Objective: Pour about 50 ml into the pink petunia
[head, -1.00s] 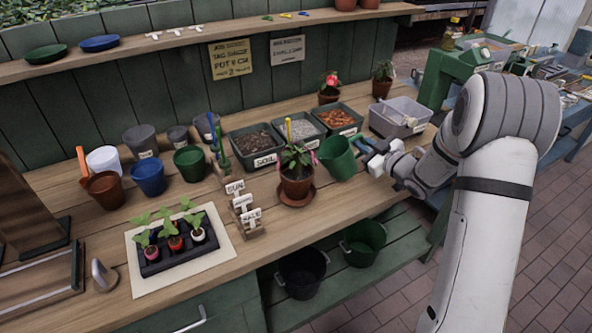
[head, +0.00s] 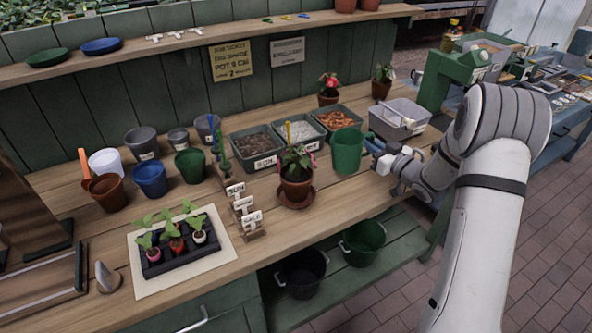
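My gripper (head: 372,148) reaches in from the right and appears shut on the green vessel's right side; the grip point is small and partly hidden. I cannot tell whether the vessel's base touches the bench. Its contents are not visible.
Bins of soil (head: 255,145) and other fill stand behind the plant. A grey tub (head: 399,118) is behind my gripper. Small signs (head: 243,208) stand left of the plant, and a seedling tray (head: 181,252) lies further left. Two buckets sit on the lower shelf.

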